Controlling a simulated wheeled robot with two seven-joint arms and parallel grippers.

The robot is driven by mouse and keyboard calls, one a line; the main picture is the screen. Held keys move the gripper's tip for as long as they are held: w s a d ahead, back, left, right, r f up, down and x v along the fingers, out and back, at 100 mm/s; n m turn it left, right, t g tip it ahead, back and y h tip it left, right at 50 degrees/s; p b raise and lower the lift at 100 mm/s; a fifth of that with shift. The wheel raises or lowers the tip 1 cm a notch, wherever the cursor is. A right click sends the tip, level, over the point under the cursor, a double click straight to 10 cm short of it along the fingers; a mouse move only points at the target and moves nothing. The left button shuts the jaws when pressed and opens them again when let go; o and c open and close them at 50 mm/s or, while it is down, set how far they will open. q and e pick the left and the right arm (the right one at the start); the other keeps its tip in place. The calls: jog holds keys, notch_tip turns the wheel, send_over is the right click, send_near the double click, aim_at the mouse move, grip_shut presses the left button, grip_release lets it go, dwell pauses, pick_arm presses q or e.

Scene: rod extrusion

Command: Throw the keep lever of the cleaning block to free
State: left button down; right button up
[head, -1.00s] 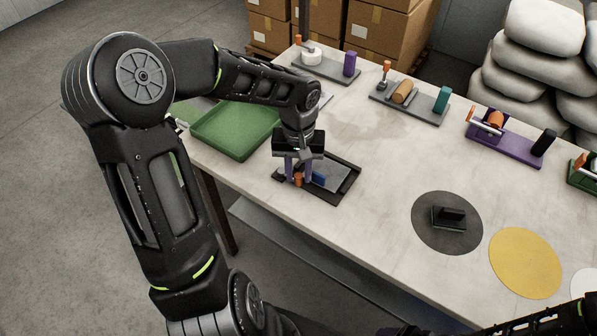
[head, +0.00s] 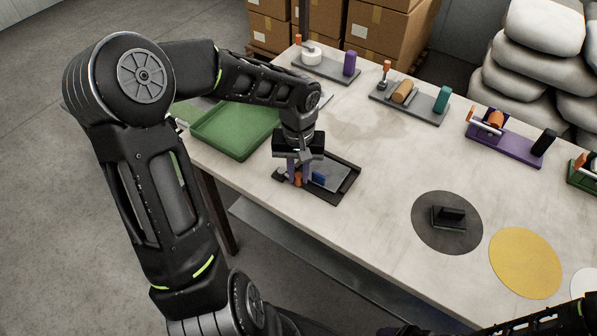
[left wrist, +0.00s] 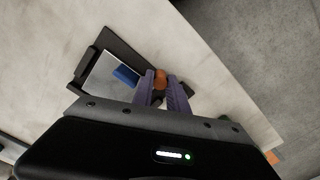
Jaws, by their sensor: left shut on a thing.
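The cleaning block (head: 345,188) is a dark frame with a grey plate, lying on the table below my left gripper. A small blue piece (head: 319,179) sits on it, also seen in the left wrist view (left wrist: 125,75). The orange-tipped keep lever (head: 298,180) is at its near left end. My left gripper (head: 299,176) points down with its purple fingers shut on the orange lever tip, which shows between the fingertips in the left wrist view (left wrist: 160,78). The fingers hide the lever's lower part.
A green tray (head: 238,143) lies left of the block. A dark disc (head: 425,228) with a black handled piece and a yellow disc (head: 525,262) lie to the right. Several fixtures line the far edge, including a purple one (head: 510,149). The table's middle is clear.

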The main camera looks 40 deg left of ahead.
pick_arm(q)
jog(key=shift+s, duration=0.1)
jog(key=s+m, duration=0.1)
jog(key=m, duration=0.1)
jog(key=m+p, duration=0.1)
jog(key=shift+s+a+r+m, duration=0.1)
jog(key=shift+s+a+m, duration=0.1)
jog(key=shift+s+m, duration=0.2)
jog(key=m, duration=0.1)
jog(key=s+m+p, duration=0.1)
jog(key=m, duration=0.1)
jog(key=a+m, duration=0.1)
jog(key=shift+s+a+m+p, duration=0.1)
jog(key=shift+s+m+p, duration=0.2)
jog(key=shift+s+p, duration=0.1)
jog(key=a+m+p, duration=0.1)
jog(key=m, duration=0.1)
jog(key=s+a+m+p, duration=0.1)
jog(key=m, duration=0.1)
jog(key=shift+s, duration=0.1)
jog(key=shift+s+a+m+p, duration=0.1)
jog(key=shift+a+m+p, duration=0.25)
jog(key=shift+m, duration=0.45)
jog(key=shift+a+m+p, duration=0.3)
jog(key=shift+m+p, duration=0.15)
jog(key=shift+m, duration=0.35)
jog(key=shift+s+a+m+p, duration=0.1)
jog(key=shift+a+m+p, duration=0.25)
jog(key=shift+m, duration=0.45)
